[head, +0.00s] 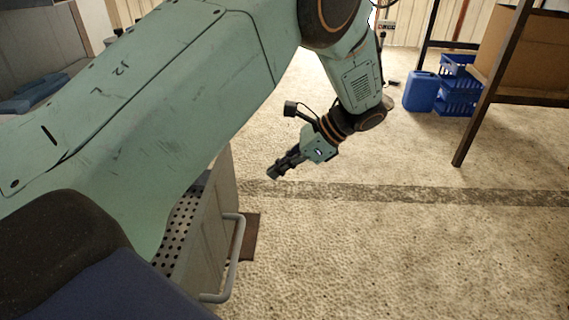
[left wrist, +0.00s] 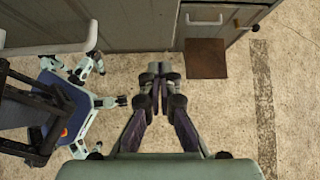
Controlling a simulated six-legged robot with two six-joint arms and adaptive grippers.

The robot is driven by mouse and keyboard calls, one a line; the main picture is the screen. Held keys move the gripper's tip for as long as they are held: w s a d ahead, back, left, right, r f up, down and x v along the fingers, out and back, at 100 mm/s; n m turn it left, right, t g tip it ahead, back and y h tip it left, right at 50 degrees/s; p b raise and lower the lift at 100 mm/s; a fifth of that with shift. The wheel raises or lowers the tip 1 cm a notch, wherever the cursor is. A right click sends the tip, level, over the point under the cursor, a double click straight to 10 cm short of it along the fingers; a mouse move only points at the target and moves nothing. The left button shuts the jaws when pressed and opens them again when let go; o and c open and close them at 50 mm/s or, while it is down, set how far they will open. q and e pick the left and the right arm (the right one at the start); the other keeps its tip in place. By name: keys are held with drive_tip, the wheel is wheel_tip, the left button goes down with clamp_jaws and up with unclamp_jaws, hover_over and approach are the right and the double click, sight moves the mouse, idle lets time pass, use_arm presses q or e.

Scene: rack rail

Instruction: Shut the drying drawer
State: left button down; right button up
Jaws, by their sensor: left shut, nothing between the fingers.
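The drying drawer (head: 207,238) stands open in the head view, low at the left, with its perforated inside showing behind the grey front. Its pale bar handle (head: 236,262) sticks out toward the open floor. My left arm hides the rest of the drawer and most of its cabinet. My left gripper (head: 272,174) is shut and empty, beyond the drawer and to the right of its front in the picture. The gripper also shows in the left wrist view (left wrist: 161,72), its fingertips together over the floor, near the cabinet fronts. My right gripper is in neither view.
In the left wrist view grey cabinet fronts (left wrist: 130,22) run along the top, and a brown mat (left wrist: 206,58) lies on the floor beside them. Blue crates (head: 459,88), a blue canister (head: 421,92) and a rack stand far right. The middle floor is clear.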

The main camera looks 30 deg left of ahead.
sight(234, 187)
use_arm(q)
drive_tip(key=s+a+f, duration=0.1)
drive_tip(key=a, duration=0.1)
drive_tip(key=s+a+f+b, duration=0.1)
drive_tip(key=a, duration=0.1)
drive_tip(key=s+a+f+b, duration=0.1)
drive_tip(key=a, duration=0.1)
drive_tip(key=shift+s+f, duration=0.15)
drive_tip(key=shift+f, duration=0.25)
drive_tip(key=shift+s+a, duration=0.15)
drive_tip(key=shift+s+r, duration=0.1)
drive_tip(key=shift+r, duration=0.05)
drive_tip(key=shift+a, duration=0.15)
drive_tip(key=shift+a, duration=0.1)
